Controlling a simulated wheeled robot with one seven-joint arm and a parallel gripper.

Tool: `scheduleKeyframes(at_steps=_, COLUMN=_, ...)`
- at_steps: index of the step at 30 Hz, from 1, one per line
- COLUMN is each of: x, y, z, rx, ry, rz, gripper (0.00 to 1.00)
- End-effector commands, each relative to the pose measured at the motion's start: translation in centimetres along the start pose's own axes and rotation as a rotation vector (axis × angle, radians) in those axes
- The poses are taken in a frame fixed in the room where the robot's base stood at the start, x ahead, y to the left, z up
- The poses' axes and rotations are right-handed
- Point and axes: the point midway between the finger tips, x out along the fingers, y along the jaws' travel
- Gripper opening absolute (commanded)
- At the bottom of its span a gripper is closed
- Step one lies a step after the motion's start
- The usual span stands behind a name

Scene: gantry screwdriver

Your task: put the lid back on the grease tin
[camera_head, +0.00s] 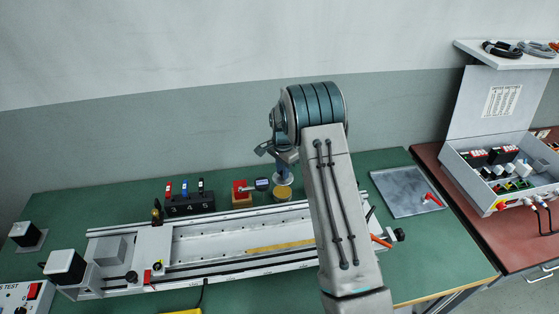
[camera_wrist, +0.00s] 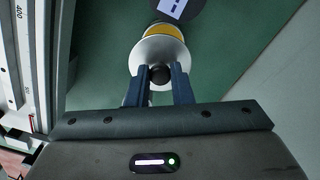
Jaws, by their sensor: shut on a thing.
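My gripper (camera_wrist: 160,82) is shut on the black knob (camera_wrist: 160,74) of a round silver lid (camera_wrist: 158,50). In the head view the lid (camera_head: 283,179) shows just below my gripper (camera_head: 282,168), above and behind the grease tin (camera_head: 282,194) in the picture. The tin stands on the green bench with a yellow round top showing. In the wrist view the lid covers part of the tin, and a yellow band of the tin (camera_wrist: 166,30) shows beyond the lid. The exact gap between lid and tin cannot be told.
A dial gauge (camera_head: 262,184) and a red-topped block (camera_head: 241,192) stand left of the tin. The long gantry rail (camera_head: 240,236) runs in front. A black block with numbered slots (camera_head: 189,205) stands further left. A grey tray (camera_head: 400,192) lies to the right.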

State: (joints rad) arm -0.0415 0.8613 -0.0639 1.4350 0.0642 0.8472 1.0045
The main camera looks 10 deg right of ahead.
Motion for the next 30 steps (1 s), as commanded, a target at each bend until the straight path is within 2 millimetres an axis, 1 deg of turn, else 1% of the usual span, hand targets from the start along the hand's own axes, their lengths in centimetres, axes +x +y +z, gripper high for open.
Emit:
scheduleKeyframes(at_steps=1, x=0.4, y=0.0, z=0.0, rx=0.0, ry=0.0, rz=0.0, gripper=0.0)
scheduleKeyframes(at_steps=11, x=1.7, y=0.1, z=0.0, rx=0.001, ry=-0.001, rz=0.001, gripper=0.0)
scheduleKeyframes(at_steps=17, x=3.4, y=0.1, z=0.0, rx=0.001, ry=-0.001, rz=0.0, gripper=0.0)
scheduleKeyframes(at_steps=24, x=6.0, y=0.0, z=0.0, rx=0.001, ry=-0.001, rz=0.0, gripper=0.0)
scheduleKeyframes(at_steps=30, x=7.0, y=0.0, z=0.0, rx=0.0, ry=0.0, rz=-0.001, gripper=0.0)
